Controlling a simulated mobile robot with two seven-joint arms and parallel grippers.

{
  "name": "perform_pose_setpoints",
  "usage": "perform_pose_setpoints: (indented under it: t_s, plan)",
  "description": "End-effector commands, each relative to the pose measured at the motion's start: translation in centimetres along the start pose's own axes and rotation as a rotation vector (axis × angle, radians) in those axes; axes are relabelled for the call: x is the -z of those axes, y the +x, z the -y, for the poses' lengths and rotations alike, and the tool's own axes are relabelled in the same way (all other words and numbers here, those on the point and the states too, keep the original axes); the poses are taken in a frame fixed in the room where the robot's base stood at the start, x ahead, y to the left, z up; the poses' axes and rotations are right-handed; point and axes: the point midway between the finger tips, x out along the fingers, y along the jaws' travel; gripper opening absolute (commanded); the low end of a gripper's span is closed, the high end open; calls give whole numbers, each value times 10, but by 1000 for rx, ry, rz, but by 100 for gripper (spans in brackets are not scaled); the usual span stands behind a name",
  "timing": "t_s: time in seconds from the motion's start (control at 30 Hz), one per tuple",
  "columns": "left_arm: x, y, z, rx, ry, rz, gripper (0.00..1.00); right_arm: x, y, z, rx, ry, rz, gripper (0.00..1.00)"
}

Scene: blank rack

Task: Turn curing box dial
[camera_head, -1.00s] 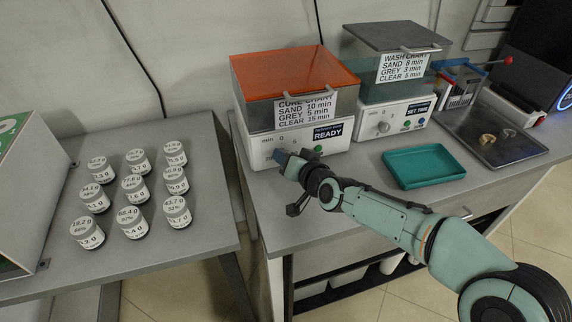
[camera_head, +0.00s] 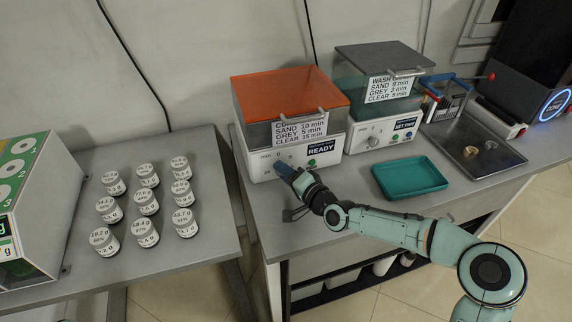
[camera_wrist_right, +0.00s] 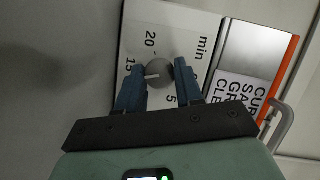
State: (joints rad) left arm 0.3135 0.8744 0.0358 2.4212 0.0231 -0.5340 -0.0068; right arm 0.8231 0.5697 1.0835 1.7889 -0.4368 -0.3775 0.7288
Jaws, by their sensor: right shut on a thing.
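The curing box (camera_head: 290,110) has an orange lid and a white base, with a cure chart on its front and a panel reading READY. Its dial (camera_wrist_right: 158,73) is a round grey knob with a light pointer line, seen in the right wrist view among printed numbers 5, 15 and 20. My right gripper (camera_wrist_right: 160,80) is shut on the dial, one blue finger on each side of it. In the head view my right gripper (camera_head: 285,168) is at the lower left of the box front and hides the dial. My left gripper is not in view.
The wash box (camera_head: 385,95) stands to the right. A teal tray (camera_head: 410,177) and a metal tray (camera_head: 500,155) with two rings lie on the bench. Several labelled jars (camera_head: 147,202) stand on the left table, across a gap.

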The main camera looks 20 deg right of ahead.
Motion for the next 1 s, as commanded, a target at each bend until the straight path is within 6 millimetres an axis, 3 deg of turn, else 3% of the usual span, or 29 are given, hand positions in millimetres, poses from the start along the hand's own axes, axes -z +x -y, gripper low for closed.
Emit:
perform_pose_setpoints:
  t_s: [0.27, 0.57, 1.0]
  plan:
    - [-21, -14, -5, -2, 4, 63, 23, 0, 0, -1, 82, 192, -2, 5]
    - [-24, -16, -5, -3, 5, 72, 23, 0, 1, -2, 127, 300, -1, 5]
    - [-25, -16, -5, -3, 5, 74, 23, 0, 1, -2, 138, 325, -1, 5]
